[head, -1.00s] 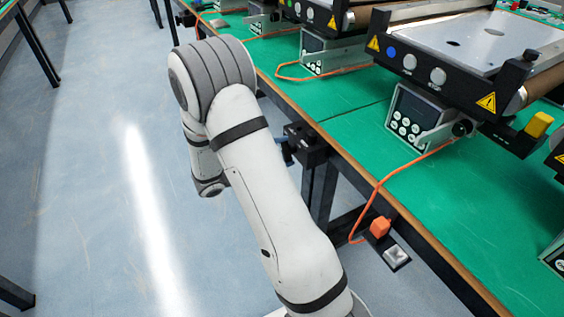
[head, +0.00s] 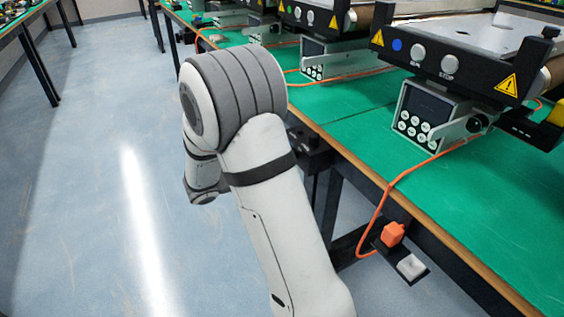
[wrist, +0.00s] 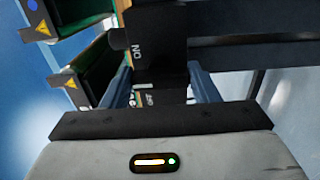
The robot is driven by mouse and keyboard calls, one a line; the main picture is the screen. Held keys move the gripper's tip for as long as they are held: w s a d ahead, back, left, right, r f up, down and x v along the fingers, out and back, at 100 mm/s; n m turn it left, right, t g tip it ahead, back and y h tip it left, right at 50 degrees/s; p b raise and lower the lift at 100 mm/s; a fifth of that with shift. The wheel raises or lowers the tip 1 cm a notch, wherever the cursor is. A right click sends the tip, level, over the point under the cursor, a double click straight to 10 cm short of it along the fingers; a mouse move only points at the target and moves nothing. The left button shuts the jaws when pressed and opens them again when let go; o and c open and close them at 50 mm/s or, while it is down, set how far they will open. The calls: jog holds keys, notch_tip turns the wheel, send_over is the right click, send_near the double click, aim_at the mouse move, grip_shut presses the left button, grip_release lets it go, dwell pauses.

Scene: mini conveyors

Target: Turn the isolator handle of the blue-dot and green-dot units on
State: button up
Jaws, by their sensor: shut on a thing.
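The blue-dot unit (head: 430,65) stands on the green bench at the upper right of the head view. The green-dot unit (head: 305,14) is farther back at the top. A black isolator box (head: 308,147) hangs at the bench edge beside my arm. It fills the middle of the wrist view (wrist: 158,48), with a white ON mark above and an OFF mark below. My gripper (wrist: 160,85) is at this isolator, its blue-grey fingers either side and shut on its handle. The handle is mostly hidden, so its angle cannot be told. In the head view my arm hides my gripper.
The green bench (head: 470,195) runs along the right, with an orange cable (head: 378,205) looping below its edge. The blue floor (head: 85,180) at left is clear.

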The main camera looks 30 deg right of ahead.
dwell(0.3)
jog(key=o, duration=1)
jog(key=shift+a, duration=0.15)
jog(key=a+p, duration=0.1)
jog(key=a, duration=0.6)
jog(key=shift+s+a+p, duration=0.15)
jog(key=shift+a+p, duration=0.15)
